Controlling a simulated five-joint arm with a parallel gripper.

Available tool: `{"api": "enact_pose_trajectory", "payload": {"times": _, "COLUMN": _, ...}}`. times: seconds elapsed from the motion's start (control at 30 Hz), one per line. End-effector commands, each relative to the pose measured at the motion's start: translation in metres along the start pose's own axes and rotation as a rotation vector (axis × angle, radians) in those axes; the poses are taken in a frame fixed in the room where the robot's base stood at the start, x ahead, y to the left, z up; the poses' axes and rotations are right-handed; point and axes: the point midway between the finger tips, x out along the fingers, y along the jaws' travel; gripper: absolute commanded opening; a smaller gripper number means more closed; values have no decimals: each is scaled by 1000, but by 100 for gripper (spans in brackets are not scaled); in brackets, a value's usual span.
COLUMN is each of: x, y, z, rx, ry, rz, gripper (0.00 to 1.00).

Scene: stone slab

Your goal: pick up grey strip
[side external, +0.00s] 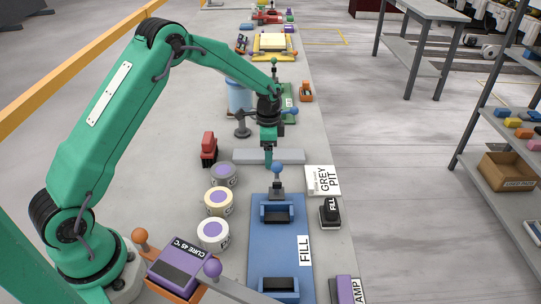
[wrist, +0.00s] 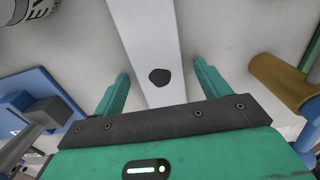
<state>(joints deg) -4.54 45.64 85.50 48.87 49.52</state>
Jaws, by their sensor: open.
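The grey strip (side external: 289,156) lies flat across the slab, below my gripper (side external: 268,163) in the side view. In the wrist view the strip (wrist: 151,38) is a long pale bar running up the picture, with a dark pit (wrist: 159,77) in its surface. My gripper (wrist: 162,80) is open, one finger on each side of the strip, with gaps between the fingers and its edges. The jaws hold nothing. I cannot tell how far the fingertips are above the slab.
A blue FILL fixture (side external: 279,240) with a blue-knobbed lever is in front.

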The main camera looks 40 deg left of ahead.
Motion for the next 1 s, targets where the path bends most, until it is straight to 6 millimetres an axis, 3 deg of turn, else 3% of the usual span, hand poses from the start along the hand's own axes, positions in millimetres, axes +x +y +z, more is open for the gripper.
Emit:
{"api": "enact_pose_trajectory", "payload": {"times": 0.17, "x": 0, "y": 0, "z": 0, "rx": 0, "ry": 0, "rz": 0, "gripper": 75}}
{"api": "enact_pose_trajectory", "payload": {"times": 0.2, "x": 0, "y": 0, "z": 0, "rx": 0, "ry": 0, "rz": 0, "gripper": 72}}
{"api": "enact_pose_trajectory", "payload": {"times": 0.5, "x": 0, "y": 0, "z": 0, "rx": 0, "ry": 0, "rz": 0, "gripper": 14}}
{"api": "enact_pose_trajectory", "payload": {"times": 0.83, "x": -4, "y": -1, "z": -1, "rx": 0, "ry": 2, "rz": -2, "gripper": 13}}
{"api": "enact_pose_trajectory", "payload": {"times": 1.0, "x": -16, "y": -1, "z": -1, "rx": 0, "ry": 4, "rz": -4, "gripper": 13}}
